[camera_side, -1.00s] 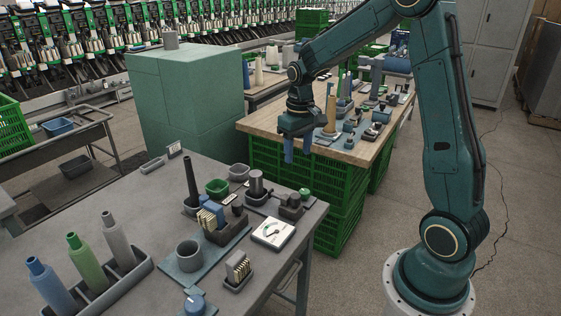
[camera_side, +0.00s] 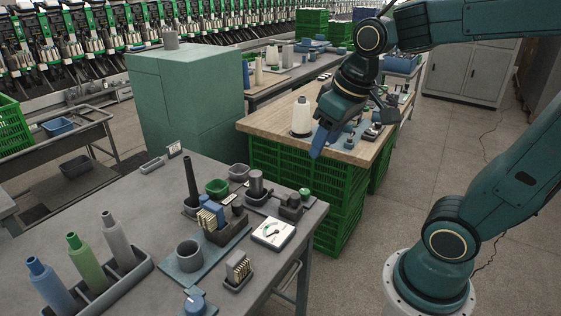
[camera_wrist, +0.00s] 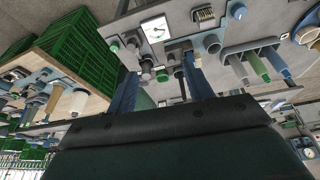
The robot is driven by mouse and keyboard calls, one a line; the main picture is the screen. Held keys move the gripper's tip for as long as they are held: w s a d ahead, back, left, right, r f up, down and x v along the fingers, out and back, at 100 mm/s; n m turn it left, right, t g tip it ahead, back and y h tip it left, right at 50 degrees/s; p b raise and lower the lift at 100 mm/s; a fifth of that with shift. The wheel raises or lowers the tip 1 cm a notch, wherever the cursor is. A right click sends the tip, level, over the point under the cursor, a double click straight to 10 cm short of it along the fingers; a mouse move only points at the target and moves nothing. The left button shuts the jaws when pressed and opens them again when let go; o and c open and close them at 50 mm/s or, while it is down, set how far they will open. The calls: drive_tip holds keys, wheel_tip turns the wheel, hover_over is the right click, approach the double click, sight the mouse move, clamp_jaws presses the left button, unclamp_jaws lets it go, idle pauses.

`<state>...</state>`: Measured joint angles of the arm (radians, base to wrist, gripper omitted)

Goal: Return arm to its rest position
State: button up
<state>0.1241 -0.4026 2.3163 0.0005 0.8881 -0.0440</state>
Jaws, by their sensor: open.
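My gripper (camera_side: 319,146) hangs in the air by the front edge of the wooden-topped table (camera_side: 262,122), with its blue fingers pointing down. In the wrist view my gripper (camera_wrist: 160,78) shows two blue fingers spread apart with nothing held between them. My arm is bent back to the right, its upper part running out of the side view at the right edge. A white yarn cone (camera_side: 301,116) stands upright on the wooden table just left of the gripper, apart from it in the picture.
Green crates (camera_side: 290,184) are stacked under the wooden table. The grey bench (camera_side: 140,200) in front carries a rack (camera_side: 100,288) of blue, green and grey tubes, a dial gauge (camera_side: 273,232) and small pots. A green cabinet (camera_side: 185,105) stands behind. Floor between bench and base is clear.

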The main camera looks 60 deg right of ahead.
drive_tip(key=s+a+n+t, duration=0.1)
drive_tip(key=s+a, duration=0.2)
drive_tip(key=s, duration=0.4)
drive_tip(key=shift+s+t, duration=0.2)
drive_tip(key=shift+t, duration=0.2)
